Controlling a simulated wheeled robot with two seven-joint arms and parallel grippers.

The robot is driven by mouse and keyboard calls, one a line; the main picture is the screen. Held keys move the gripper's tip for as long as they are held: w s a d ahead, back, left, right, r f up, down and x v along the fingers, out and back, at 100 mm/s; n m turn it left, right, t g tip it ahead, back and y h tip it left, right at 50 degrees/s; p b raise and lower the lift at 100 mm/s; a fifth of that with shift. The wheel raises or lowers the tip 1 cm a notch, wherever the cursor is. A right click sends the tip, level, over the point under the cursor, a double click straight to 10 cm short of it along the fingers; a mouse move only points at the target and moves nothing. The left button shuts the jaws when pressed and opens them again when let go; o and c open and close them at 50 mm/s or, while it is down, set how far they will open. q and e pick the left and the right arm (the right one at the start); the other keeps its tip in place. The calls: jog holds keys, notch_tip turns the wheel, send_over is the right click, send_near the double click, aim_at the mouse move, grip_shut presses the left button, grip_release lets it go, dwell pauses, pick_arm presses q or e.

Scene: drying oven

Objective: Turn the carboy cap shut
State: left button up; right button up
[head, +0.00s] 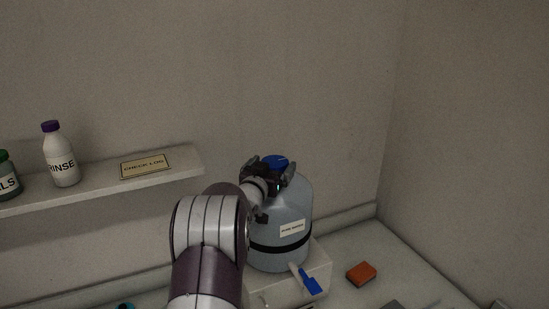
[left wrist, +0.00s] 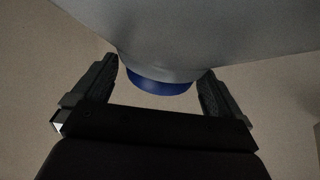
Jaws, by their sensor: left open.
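The carboy (head: 282,241) is a grey-blue bottle with a black band and a white label, standing upright on a pale block. Its blue cap (head: 275,161) is on top, partly hidden behind my left gripper (head: 272,174) in the head view. In the left wrist view the blue cap (left wrist: 160,88) shows between the two spread fingers of my left gripper (left wrist: 158,88), with a gap on each side. The carboy's grey body (left wrist: 190,45) fills the top of that view. My left gripper is open. My right gripper is not in view.
A shelf (head: 100,182) on the left wall holds a RINSE bottle (head: 62,165), a green-capped bottle (head: 7,178) and a sign (head: 145,166). A blue-handled brush (head: 308,282) lies by the block (head: 318,262). An orange sponge (head: 361,272) lies to the right.

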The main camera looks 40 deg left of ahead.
pick_arm(q)
jog(key=shift+a+r, duration=0.1)
jog(key=shift+r, duration=0.2)
jog(key=shift+w+f, duration=0.3)
jog(key=shift+w, duration=0.2)
jog(key=c, duration=0.5)
jog(key=shift+s, duration=0.1)
jog(key=c, duration=0.4)
jog(key=shift+r, duration=0.1)
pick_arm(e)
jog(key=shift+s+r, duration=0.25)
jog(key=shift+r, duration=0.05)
